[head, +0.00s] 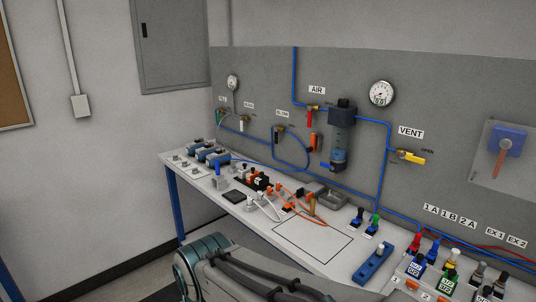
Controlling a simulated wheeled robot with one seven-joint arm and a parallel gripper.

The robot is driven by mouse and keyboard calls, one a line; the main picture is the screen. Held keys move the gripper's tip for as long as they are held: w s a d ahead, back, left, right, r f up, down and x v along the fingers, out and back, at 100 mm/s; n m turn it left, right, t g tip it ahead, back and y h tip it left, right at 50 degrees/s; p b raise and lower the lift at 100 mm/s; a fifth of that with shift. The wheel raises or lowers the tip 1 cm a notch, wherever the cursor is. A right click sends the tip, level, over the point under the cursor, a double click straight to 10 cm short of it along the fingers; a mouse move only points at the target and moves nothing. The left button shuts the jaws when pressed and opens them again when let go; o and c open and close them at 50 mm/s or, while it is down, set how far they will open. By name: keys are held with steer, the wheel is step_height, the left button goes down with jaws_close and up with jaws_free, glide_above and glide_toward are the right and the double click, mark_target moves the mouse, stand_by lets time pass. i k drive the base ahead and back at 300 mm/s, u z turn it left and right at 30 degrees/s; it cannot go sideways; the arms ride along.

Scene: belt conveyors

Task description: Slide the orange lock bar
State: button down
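I cannot tell for sure which part is the orange lock bar. Several small orange parts (288,208) sit among fittings on the middle of the white bench. A black block with orange parts (258,181) stands behind them. More orange pieces (411,284) show at the bottom right, beside the coloured plugs. A blue block with an orange-red bar (499,163) hangs on a pale plate at the right of the wall panel. My arm crosses the bottom of the view. My gripper is not in view.
The white bench (340,268) has a clear outlined area (312,241) near its front. A blue bar-shaped fixture (373,263) lies right of it. A grey tray (331,200) stands behind. Blue air lines, gauges and a yellow vent valve (411,156) are on the wall panel.

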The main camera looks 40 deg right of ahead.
mark_target(312, 149)
steer(key=z, duration=0.5)
steer(key=i, duration=0.7)
steer(key=z, duration=0.9)
steer(key=i, duration=0.2)
steer(key=z, duration=0.3)
